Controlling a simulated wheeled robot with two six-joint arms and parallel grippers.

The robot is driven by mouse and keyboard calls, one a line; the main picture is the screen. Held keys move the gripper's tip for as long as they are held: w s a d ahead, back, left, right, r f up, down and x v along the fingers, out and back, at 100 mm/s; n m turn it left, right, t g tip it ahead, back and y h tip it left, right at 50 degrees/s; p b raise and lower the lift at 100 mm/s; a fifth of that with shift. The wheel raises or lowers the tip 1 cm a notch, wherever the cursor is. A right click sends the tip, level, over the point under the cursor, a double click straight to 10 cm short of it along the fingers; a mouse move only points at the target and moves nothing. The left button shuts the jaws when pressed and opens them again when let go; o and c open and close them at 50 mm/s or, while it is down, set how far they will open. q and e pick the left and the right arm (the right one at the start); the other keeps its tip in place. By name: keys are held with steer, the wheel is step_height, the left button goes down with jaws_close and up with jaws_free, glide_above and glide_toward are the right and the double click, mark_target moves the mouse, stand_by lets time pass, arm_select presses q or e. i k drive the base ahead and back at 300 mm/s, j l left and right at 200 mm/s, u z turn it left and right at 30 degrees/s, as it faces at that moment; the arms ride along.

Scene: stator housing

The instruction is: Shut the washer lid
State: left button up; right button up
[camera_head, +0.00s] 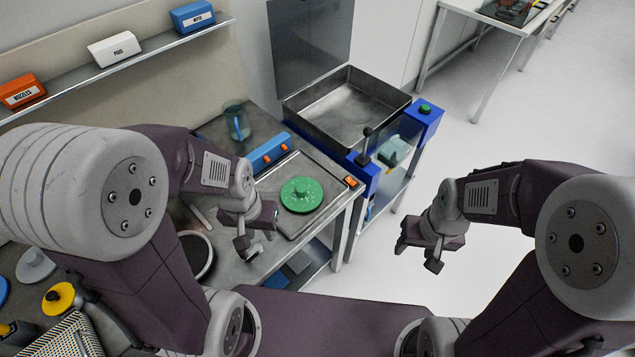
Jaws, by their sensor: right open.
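The washer is a grey open-topped metal basin (345,112) on a blue frame at the back, right of the bench. Its lid (309,40) is a flat grey panel standing upright behind the basin, so the washer is open and looks empty. My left gripper (257,232) is over the bench, well in front of the washer, with its fingers apart and nothing seen between them. My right gripper (418,256) is open and empty over the floor, right of the bench and nearer than the washer. Both grippers are clear of the lid.
A lever with a dark knob (367,132) stands at the washer's front corner, and a green button on a blue box (425,108) is at its right. A green disc (302,194) lies on a bench plate beside a blue box (268,152) with orange knobs. A shelf (140,57) holds labelled bins.

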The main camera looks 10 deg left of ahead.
mark_target(310, 38)
steer(key=k+l+u, duration=0.1)
steer(key=k+l, duration=0.35)
steer(key=k+l+u, duration=0.15)
steer(key=k+l, duration=0.3)
steer(key=i+l+z, duration=0.5)
steer(key=i, duration=0.2)
steer(key=i+l+z, duration=0.25)
steer(key=i+z, duration=0.25)
steer(key=i, duration=0.25)
steer(key=i+z, duration=0.5)
steer(key=i, duration=0.3)
steer(key=i+u, duration=0.15)
steer(key=i, duration=0.5)
steer(key=i+l+u, duration=0.2)
steer(key=i, duration=0.45)
steer(key=i+l+u, duration=0.15)
steer(key=i, duration=0.5)
steer(key=i+j+u, duration=0.2)
steer(key=u, duration=0.3)
steer(key=i+u, duration=0.3)
steer(key=u, duration=0.15)
steer(key=i+u, duration=0.25)
steer(key=u, duration=0.25)
steer(key=i+u, duration=0.3)
steer(key=u, duration=0.15)
steer(key=i+l+u, duration=0.2)
steer(key=u, duration=0.3)
